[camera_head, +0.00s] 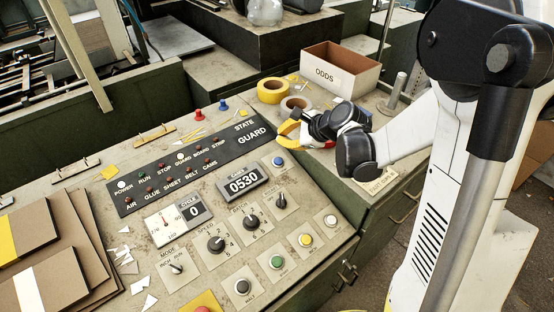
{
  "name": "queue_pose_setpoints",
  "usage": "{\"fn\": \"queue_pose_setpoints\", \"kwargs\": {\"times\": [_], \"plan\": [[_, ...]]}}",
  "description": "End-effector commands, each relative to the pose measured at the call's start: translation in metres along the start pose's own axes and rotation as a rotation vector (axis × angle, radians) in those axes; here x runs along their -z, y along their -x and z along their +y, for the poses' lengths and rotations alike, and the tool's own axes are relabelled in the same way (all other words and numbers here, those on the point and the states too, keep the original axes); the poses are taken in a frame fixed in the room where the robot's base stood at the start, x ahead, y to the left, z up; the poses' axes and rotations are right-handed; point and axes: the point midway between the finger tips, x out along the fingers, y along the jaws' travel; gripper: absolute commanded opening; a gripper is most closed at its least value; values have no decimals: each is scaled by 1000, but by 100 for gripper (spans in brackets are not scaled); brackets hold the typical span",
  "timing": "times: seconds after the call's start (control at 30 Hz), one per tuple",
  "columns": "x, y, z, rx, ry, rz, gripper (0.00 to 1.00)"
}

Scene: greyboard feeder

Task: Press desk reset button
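The desk control panel (200,262) carries several push buttons. A blue button (278,161) sits near its upper right. Along its lower right are a white button (330,220), a yellow button (305,239), a green button (277,261) and a black button (242,286). A red button (203,309) on a yellow plate is cut off at the bottom edge. The small labels are too blurred for me to tell which is reset.
A metal post (396,92) is at right. Boards (60,262) and paper scraps lie at left. Knobs and a dark lamp strip (190,167) occupy the panel.

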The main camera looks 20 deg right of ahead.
Motion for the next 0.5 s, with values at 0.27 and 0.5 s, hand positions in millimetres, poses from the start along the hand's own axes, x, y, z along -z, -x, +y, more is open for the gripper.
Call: {"fn": "queue_pose_setpoints", "kwargs": {"times": [0.27, 0.5], "plan": [[6, -11, 6, 0, 1, 0, 0], [20, -36, 20, 0, 1, 0, 0]]}}
